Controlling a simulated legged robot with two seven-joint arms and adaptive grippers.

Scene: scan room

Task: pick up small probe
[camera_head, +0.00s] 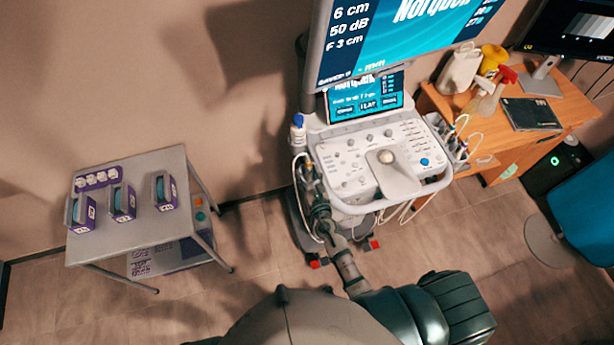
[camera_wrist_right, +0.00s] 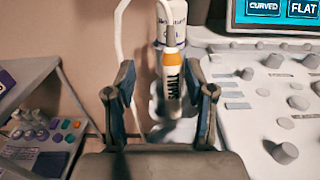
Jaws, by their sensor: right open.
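The small probe (camera_wrist_right: 172,78) shows in the right wrist view as an upright white piece with an orange band and dark lettering. A white cable runs near its top. In the head view its orange part (camera_head: 308,164) shows at the left side of the ultrasound console. My right gripper (camera_wrist_right: 168,84) is open, with one finger on each side of the probe in the picture. I cannot tell whether the probe is between the fingers or just beyond them. In the head view my right gripper (camera_head: 309,182) is at the console's left edge. My left gripper is not in view.
A bottle with a blue cap (camera_head: 298,122) stands just behind the probe. The console (camera_head: 345,165) is close on the right. A grey trolley (camera_head: 150,225) with several purple boxes stands to the left. More probes (camera_head: 455,142) hang at the console's right side.

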